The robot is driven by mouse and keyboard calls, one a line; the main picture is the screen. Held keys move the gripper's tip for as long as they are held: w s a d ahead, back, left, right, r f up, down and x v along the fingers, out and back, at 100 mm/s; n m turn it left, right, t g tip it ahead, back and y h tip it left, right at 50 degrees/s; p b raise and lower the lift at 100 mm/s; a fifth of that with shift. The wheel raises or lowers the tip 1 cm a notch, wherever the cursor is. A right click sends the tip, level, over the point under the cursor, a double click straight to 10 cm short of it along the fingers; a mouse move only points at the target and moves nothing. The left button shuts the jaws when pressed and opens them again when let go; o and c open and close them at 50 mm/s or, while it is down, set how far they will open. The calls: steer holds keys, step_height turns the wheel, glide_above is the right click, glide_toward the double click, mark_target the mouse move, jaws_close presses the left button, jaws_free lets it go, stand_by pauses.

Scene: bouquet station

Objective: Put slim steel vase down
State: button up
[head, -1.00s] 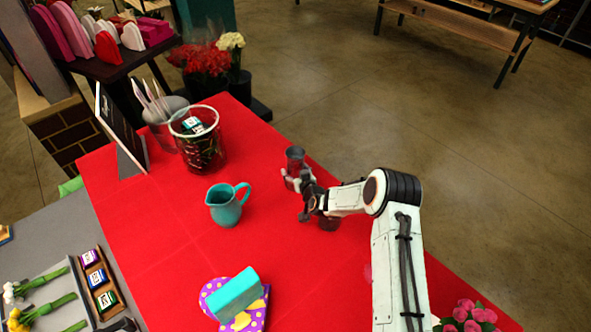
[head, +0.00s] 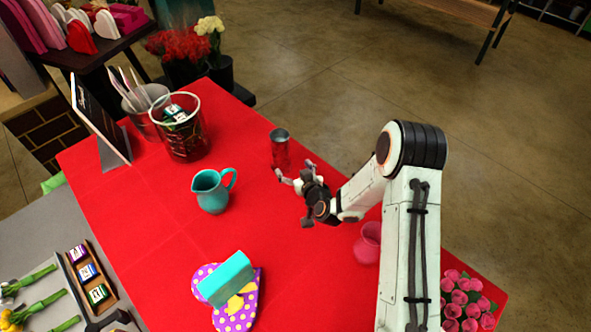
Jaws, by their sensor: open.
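The slim steel vase (head: 280,149) stands upright on the red cloth (head: 150,215), near the table's far right edge. It is a narrow metal cylinder that picks up the red of the cloth. My gripper (head: 281,176) is open, just in front of the vase and to its lower right. The fingers appear apart from the vase, and nothing shows between them.
A teal pitcher (head: 211,191) stands to the left. A glass container (head: 183,128) is farther back. A teal block (head: 228,279) rests on a purple dotted heart (head: 235,317) in front. A pink vase (head: 368,243) is beside my arm, near pink roses (head: 466,300).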

steer(key=s+r+n+g, duration=0.2)
steer(key=s+r+g, duration=0.3)
steer(key=s+r, duration=0.4)
steer(key=s+d+r+m+g+h, duration=0.1)
steer(key=s+d+r+g, duration=0.1)
steer(key=s, duration=0.7)
steer(key=s+d+r+m+g+h, duration=0.2)
steer(key=s+d+r+g, duration=0.1)
steer(key=s, duration=0.6)
steer(key=s+d+r+m+g+h, duration=0.1)
steer(key=s+d, duration=0.3)
steer(key=s, duration=0.5)
steer(key=shift+s+r+m+g+h, duration=0.3)
steer(key=shift+r+m+g, duration=0.4)
steer(key=shift+r+g, duration=0.2)
